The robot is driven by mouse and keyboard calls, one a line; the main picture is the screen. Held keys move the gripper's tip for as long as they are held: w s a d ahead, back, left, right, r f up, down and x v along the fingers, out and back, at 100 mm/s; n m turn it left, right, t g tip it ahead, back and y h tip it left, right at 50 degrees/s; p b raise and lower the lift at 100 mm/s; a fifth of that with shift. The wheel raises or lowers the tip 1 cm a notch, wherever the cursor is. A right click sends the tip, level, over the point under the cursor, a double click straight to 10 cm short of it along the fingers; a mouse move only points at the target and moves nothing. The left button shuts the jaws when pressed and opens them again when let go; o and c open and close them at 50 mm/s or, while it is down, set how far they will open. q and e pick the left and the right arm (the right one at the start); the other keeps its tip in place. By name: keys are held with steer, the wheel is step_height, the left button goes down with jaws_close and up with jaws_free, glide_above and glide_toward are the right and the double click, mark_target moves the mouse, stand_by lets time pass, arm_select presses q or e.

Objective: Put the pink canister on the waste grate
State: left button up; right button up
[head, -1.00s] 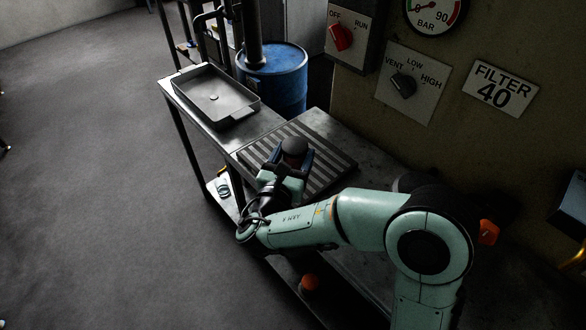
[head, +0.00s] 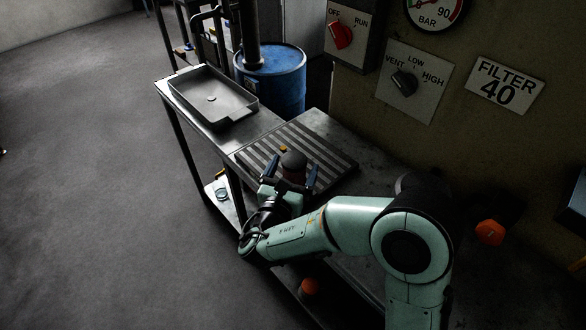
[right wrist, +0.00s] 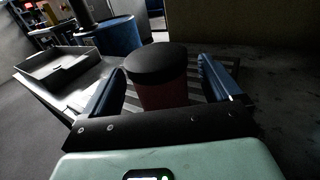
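The pink canister (head: 293,173) has a dark rounded lid and looks dull red in this light. It appears upright on the striped waste grate (head: 333,153), though its base is hidden by my gripper. In the right wrist view the canister (right wrist: 162,95) is between the fingers, with the grate's stripes (right wrist: 207,85) behind it. My right gripper (head: 291,172) is open around the canister, with a gap on each side in the right wrist view (right wrist: 165,90). My left gripper is not in view.
A grey metal tray (head: 190,85) sits on the bench left of the grate. A blue drum (head: 275,80) stands behind the bench. A wall with a red switch (head: 340,35) and a vent dial (head: 403,80) rises at the back right. A small orange spot (head: 284,149) shows by the lid.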

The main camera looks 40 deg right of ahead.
steer(key=shift+r, duration=0.25)
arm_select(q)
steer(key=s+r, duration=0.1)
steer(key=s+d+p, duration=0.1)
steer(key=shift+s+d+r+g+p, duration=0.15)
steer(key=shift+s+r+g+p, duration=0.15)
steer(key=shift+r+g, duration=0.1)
arm_select(e)
steer(key=v, duration=1.2)
